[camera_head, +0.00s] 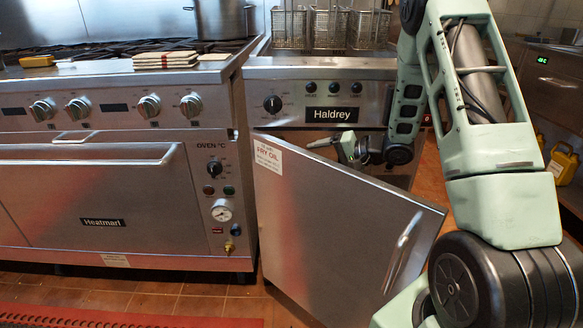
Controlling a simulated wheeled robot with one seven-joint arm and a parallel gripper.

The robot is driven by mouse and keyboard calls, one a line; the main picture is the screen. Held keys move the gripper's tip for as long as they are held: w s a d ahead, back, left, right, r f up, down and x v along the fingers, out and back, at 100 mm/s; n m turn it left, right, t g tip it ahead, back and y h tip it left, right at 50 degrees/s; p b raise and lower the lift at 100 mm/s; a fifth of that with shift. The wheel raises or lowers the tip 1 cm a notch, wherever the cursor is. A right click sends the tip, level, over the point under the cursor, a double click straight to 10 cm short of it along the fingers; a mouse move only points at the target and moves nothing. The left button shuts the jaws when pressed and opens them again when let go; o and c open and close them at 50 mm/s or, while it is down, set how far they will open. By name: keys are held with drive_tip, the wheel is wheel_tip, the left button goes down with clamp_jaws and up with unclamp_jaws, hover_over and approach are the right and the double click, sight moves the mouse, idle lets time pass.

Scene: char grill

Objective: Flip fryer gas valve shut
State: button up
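The fryer (360,88), labelled Haldrey, stands in the middle. Its steel cabinet door (325,235) is swung open toward me, hinged at its left side, and carries a "fry oil" label. I see no fryer gas valve; the door hides most of the cabinet inside. My arm comes down from the upper right and bends left at the fryer front. My gripper (335,146) is just above and behind the door's top edge, at the cabinet opening. Its fingertips are small and partly hidden, so I cannot tell whether it is open or holding anything.
The oven (100,200) stands left, with knobs, a gauge (222,211) and a small brass fitting with a yellow part (230,246). Fryer baskets (328,28) sit above the fryer. A yellow jug (562,162) is at the right. A red mat (120,316) lies at the lower left.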

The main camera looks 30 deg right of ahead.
drive_tip(key=b+x, duration=0.2)
drive_tip(key=x, duration=0.8)
drive_tip(key=shift+b, duration=0.4)
drive_tip(key=c, duration=1.1)
drive_tip(key=shift+w+a+f+m+t+y+p, duration=0.3)
drive_tip(key=shift+a+t+y+p, duration=0.25)
drive_tip(key=shift+p, duration=0.65)
drive_tip(key=shift+w+a+f+m+t+y+p, duration=0.2)
drive_tip(key=shift+t+y, duration=0.15)
drive_tip(key=shift+t, duration=0.2)
drive_tip(key=shift+w+a+f+m+t+y+p, duration=0.1)
drive_tip(key=shift+w+a+f+m+t+y, duration=0.15)
drive_tip(key=shift+t, duration=0.25)
drive_tip(key=shift+a+y, duration=0.2)
drive_tip(key=shift+y, duration=0.25)
drive_tip(key=shift+t, duration=0.3)
